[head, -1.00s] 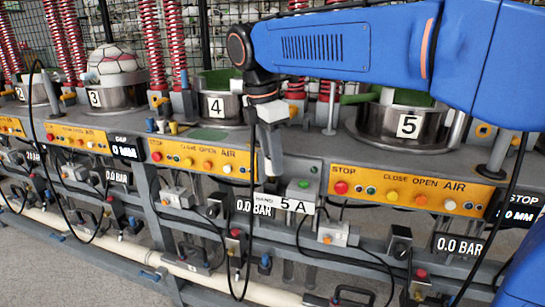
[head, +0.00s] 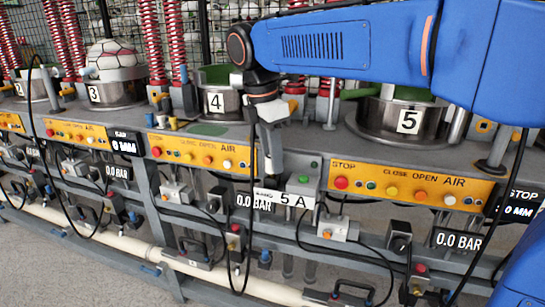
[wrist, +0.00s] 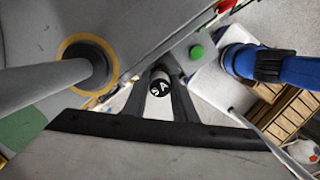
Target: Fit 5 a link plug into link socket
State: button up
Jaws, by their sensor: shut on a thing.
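The link plug (wrist: 160,84) has a black round end marked "5 A" and sits between the two fingers of my gripper (wrist: 160,100) in the wrist view. My gripper (head: 269,182) is shut on it. In the head view it points down at the grey box with the white "5 A" label (head: 292,200), just left of the green button (head: 304,180), and covers part of that label. The link socket's opening is hidden, and I cannot tell whether the plug touches it.
An orange panel (head: 405,190) with buttons lies right of the box, another (head: 200,154) left. Presses 4 (head: 214,103) and 5 (head: 408,121) stand behind. Black cables hang in front. A grey column (wrist: 50,80) is close by in the wrist view.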

jog(key=shift+f, duration=0.15)
jog(key=shift+f, duration=0.3)
jog(key=shift+f, duration=0.15)
dwell(0.3)
jog(key=shift+f, duration=0.15)
jog(key=o, duration=1.1)
jog(key=r, duration=0.5)
jog(key=a+r, duration=0.1)
jog(key=r, duration=0.5)
jog(key=s+a+r, duration=0.1)
jog(key=r, duration=0.5)
jog(key=shift+s+a, duration=0.1)
jog(key=shift+a, duration=0.1)
